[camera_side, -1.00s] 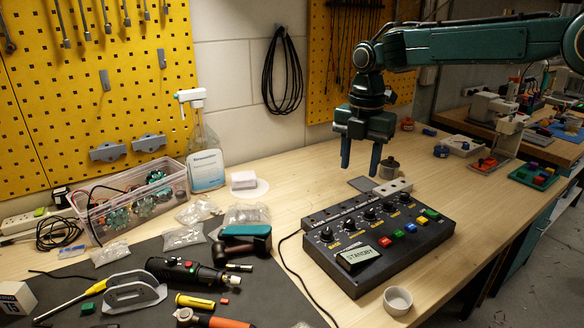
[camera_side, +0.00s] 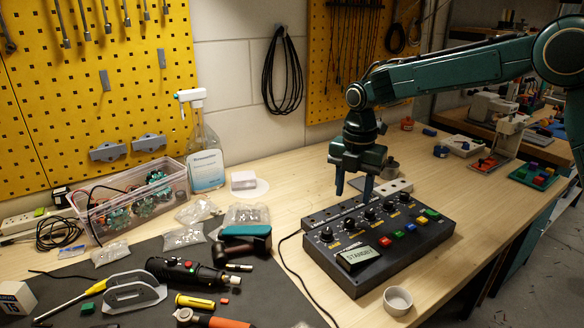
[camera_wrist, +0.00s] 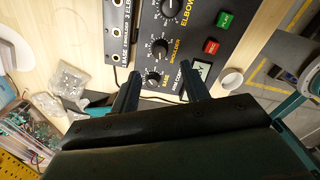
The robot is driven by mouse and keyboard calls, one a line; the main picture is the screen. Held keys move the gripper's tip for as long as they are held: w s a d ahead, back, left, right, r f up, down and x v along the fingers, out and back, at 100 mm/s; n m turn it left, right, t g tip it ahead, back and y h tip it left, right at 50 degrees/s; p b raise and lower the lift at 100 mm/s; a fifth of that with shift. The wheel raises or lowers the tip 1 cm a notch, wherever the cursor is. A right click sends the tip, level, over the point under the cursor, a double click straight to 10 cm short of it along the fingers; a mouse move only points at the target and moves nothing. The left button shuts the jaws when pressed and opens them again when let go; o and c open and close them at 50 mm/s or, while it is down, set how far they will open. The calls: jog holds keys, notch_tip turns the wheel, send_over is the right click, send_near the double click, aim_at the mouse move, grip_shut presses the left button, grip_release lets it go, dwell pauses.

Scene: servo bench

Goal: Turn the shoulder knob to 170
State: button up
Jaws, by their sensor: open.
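The black control box (camera_side: 400,258) lies on the wooden bench with a row of round black knobs and a small display reading STANDBY (camera_side: 358,255). The shoulder knob (camera_side: 349,225) is second from the left in the side view. In the wrist view the shoulder knob (camera_wrist: 160,49), labelled SHOULDER, lies between the base knob (camera_wrist: 153,78) and the elbow knob (camera_wrist: 170,10). Its exact setting is too small to read. My gripper (camera_side: 354,193) is open and empty above the back of the box, fingers down. In the wrist view my gripper (camera_wrist: 159,70) has its fingertips either side of the knob row.
Coloured buttons (camera_side: 410,228) line the box's right part. A white cup (camera_side: 397,300) stands at its front. A black cable curves along its left side. A spray bottle (camera_side: 206,165), a clear parts bin (camera_side: 130,205) and tools on a dark mat (camera_side: 270,300) are farther left.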

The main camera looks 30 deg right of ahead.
aim_at(350, 220)
notch_tip(350, 220, down, 7)
jog(key=shift+f, duration=0.15)
dwell(0.4)
jog(key=c, duration=1)
